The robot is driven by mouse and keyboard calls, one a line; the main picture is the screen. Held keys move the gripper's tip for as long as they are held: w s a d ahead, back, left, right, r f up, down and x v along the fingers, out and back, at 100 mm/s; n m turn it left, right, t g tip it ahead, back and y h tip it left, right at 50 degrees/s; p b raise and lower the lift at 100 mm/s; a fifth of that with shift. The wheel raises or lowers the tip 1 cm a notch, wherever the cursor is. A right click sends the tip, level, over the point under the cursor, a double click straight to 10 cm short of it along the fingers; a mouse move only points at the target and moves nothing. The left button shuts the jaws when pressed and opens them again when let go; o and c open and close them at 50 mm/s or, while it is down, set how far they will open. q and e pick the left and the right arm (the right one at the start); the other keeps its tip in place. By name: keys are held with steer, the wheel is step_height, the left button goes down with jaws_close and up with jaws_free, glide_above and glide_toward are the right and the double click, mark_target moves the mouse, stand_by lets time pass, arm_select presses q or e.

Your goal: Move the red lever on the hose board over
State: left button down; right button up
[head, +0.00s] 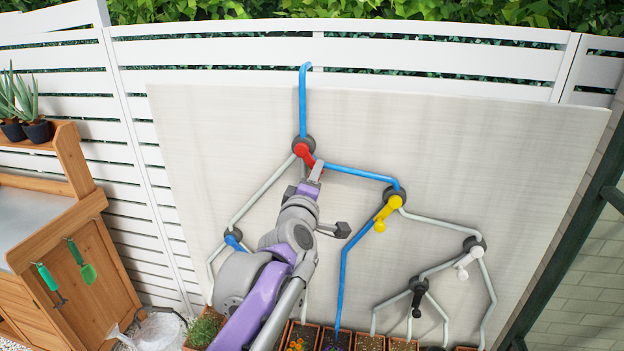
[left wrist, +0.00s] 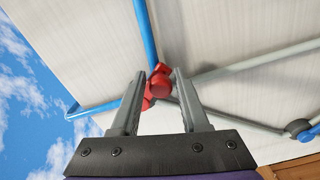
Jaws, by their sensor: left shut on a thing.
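The red lever (head: 304,152) sits on a dark round joint at the top of the hose board (head: 220,130). It slants down to the right. A blue pipe (head: 303,95) comes down to this joint from above, and blue also runs off to its right; the pipe to the lower left is pale. My left gripper (head: 317,170) reaches up from below and is shut on the lever's lower end. In the left wrist view the red lever (left wrist: 160,84) shows between the two fingers of my left gripper (left wrist: 155,88). My right gripper is out of view.
A yellow lever (head: 388,212), a white lever (head: 467,260) and a black lever (head: 417,298) stand lower right. A blue lever (head: 233,237) is partly behind my arm. Planters (head: 370,341) line the board's foot. A wooden bench (head: 55,215) stands left.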

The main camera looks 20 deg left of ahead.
arm_select(q)
steer(key=shift+r+n, duration=0.15)
steer(key=shift+n, duration=0.35)
steer(key=c, duration=0.8)
jaws_free()
steer(key=shift+c, duration=0.2)
steer(key=shift+o, duration=1.1)
steer(key=shift+a, duration=0.1)
steer(key=b+v, duration=0.1)
steer(key=v, duration=1)
steer(key=shift+b, duration=0.4)
steer(key=shift+w, duration=0.1)
